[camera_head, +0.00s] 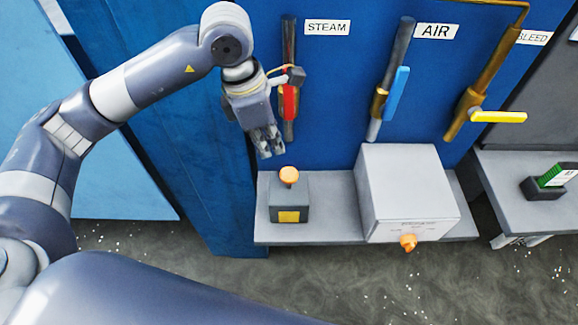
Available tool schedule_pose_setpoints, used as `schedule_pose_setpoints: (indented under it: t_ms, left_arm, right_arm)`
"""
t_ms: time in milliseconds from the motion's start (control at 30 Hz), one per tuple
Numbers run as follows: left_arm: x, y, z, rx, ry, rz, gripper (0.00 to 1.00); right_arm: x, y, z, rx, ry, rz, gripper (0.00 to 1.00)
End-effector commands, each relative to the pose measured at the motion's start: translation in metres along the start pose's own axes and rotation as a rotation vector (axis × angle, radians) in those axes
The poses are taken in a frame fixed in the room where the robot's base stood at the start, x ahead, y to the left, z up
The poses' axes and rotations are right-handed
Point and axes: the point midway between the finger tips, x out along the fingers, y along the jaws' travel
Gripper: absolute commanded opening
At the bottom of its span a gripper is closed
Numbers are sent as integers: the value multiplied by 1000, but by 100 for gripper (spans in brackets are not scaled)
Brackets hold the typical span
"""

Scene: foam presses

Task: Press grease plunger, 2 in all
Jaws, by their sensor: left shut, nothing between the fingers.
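A small dark grey box (289,203) with a yellow label stands on the left part of the grey shelf (330,222). An orange round knob (289,174), which looks like the grease plunger, stands up on top of it. My left gripper (268,150) is shut and empty, pointing down, above and a little left of the knob and apart from it. My right gripper is not in view.
A large grey box (407,190) with an orange knob (408,242) on its front stands right of the small box. Pipes with red (290,103), blue (397,93) and yellow (498,116) handles line the blue panel behind. A second table (520,190) stands at right.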

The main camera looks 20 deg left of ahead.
Motion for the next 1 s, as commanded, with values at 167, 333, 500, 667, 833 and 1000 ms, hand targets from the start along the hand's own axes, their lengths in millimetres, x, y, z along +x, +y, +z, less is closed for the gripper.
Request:
schedule_pose_setpoints:
  t_ms: [167, 333, 500, 667, 833, 1000]
  left_arm:
    - [4, 0, 5, -2, -47, 1, 0]
    - [6, 1, 6, -1, -56, 4, 0]
    - [6, 1, 6, -2, -55, 4, 0]
    - [13, 0, 6, -1, -54, 2, 0]
    - [34, 0, 6, -2, -54, 2, 0]
    - [55, 0, 8, -2, -54, 2, 0]
  right_arm:
    - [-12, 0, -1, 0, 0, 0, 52]
    - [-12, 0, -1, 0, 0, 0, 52]
    - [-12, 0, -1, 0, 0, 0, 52]
    - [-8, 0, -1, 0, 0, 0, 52]
    - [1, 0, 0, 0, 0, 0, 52]
    - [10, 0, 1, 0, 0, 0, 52]
